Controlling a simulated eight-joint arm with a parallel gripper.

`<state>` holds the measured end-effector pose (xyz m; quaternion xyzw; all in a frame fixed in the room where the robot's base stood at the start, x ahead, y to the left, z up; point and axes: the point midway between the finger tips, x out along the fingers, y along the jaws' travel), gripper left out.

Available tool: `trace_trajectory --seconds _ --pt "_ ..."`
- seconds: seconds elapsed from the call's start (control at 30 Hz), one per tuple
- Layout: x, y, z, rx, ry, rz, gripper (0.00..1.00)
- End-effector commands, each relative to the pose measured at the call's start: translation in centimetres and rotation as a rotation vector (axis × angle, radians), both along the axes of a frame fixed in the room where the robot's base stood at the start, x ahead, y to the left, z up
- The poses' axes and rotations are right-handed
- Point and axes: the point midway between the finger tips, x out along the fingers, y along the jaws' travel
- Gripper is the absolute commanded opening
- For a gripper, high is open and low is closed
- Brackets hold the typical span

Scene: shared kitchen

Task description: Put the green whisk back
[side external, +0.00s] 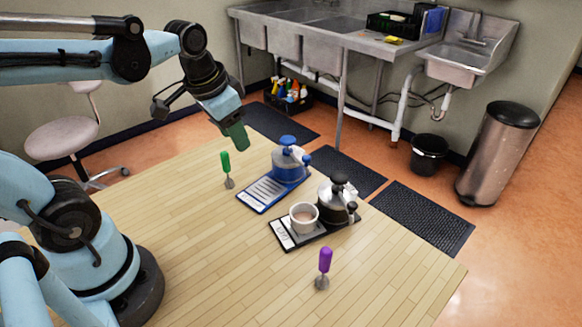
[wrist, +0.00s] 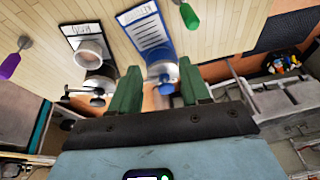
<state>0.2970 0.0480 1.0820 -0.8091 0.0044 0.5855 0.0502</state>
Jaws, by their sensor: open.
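The green whisk (side external: 226,166) stands upright on the wooden table, handle up, left of the blue tray (side external: 262,194). Its green handle also shows at the top of the wrist view (wrist: 190,17). My gripper (side external: 236,138) is in the air above the far side of the table, up and slightly right of the whisk in the side view. In the wrist view its green fingers (wrist: 161,88) are apart with nothing held between them. A blue-lidded pot (side external: 288,160) stands on the blue tray and shows beyond the fingers in the wrist view (wrist: 163,72).
A black tray (side external: 284,232) holds a white cup (side external: 303,218) and a black-and-silver pot (side external: 333,196). A purple whisk (side external: 324,262) stands upright near the front. The table's left part (side external: 180,220) is clear. Sinks (side external: 340,40) and a bin (side external: 497,155) are beyond the table.

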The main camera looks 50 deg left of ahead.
Motion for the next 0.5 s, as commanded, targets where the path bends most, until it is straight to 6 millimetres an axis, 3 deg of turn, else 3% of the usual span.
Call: trace_trajectory --seconds 0.2,0.5 --pt "-0.7 -3.7 -1.0 -0.052 -0.223 0.037 0.47" --pt "-0.8 -4.9 -1.3 -0.088 -0.306 0.054 0.47"
